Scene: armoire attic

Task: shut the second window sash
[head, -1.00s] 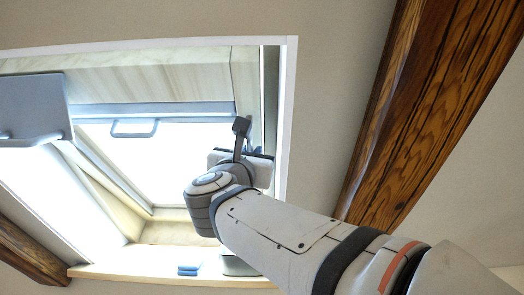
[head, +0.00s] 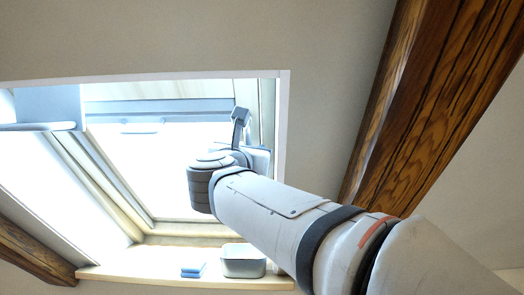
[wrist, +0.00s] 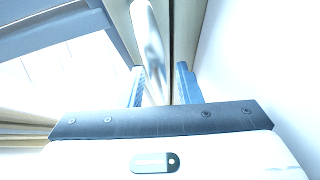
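The roof window has two bays. In the left bay a pale blue-grey sash panel (head: 45,108) stands tilted out from the opening. In the right bay a sash with a blue-grey top rail (head: 160,110) and a thin bar handle (head: 142,127) fills the bright opening; I cannot tell if it is fully shut.
A window sill (head: 150,273) runs below, bearing a blue folded cloth (head: 193,269) and a metal tin (head: 243,261). A thick wooden beam (head: 425,110) slopes along the right. Another beam (head: 35,250) is at lower left. White frame trim (head: 283,130) edges the window close to my gripper.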

